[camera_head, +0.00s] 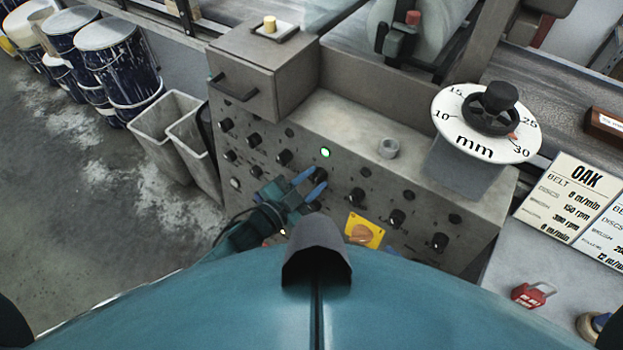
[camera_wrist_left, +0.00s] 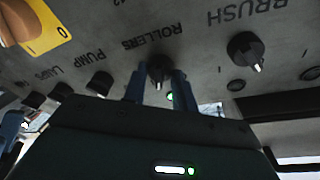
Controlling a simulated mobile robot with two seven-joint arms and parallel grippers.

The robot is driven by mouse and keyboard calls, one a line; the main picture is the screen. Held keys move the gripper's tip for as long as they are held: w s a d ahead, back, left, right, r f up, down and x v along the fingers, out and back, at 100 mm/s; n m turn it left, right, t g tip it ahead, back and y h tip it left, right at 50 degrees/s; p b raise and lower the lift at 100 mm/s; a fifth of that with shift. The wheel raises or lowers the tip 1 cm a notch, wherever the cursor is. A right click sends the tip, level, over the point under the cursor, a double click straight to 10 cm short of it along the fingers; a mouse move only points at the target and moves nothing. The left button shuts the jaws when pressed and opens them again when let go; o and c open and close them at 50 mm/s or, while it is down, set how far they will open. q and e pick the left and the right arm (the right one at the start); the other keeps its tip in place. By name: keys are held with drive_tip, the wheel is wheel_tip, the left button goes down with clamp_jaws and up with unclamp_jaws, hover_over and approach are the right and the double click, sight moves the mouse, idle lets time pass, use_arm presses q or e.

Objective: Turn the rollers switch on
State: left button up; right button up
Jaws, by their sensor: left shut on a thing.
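The rollers switch (camera_wrist_left: 160,68) is a black rotary knob under the printed word ROLLERS on the grey control panel. It also shows in the head view (camera_head: 320,174) at the ends of my fingers. My left gripper (camera_head: 312,183) is shut on this knob. In the left wrist view, the blue fingers of this gripper (camera_wrist_left: 159,84) stand on either side of the knob. A small white mark shows on the knob between the fingers. The fingers hide part of the knob.
The brush knob (camera_wrist_left: 246,48) and the pump knob (camera_wrist_left: 99,83) flank the rollers switch. A green lamp (camera_head: 325,152) glows on the panel. An orange knob on a yellow plate (camera_head: 363,231) sits lower right. A large mm dial (camera_head: 486,123) stands on top.

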use_arm(q)
drive_tip(key=shift+m, duration=1.1)
drive_tip(key=shift+g, duration=0.3)
drive_tip(key=o, duration=1)
drive_tip(key=shift+c, duration=0.2)
drive_tip(key=v, duration=1.3)
drive_tip(key=shift+s, duration=0.1)
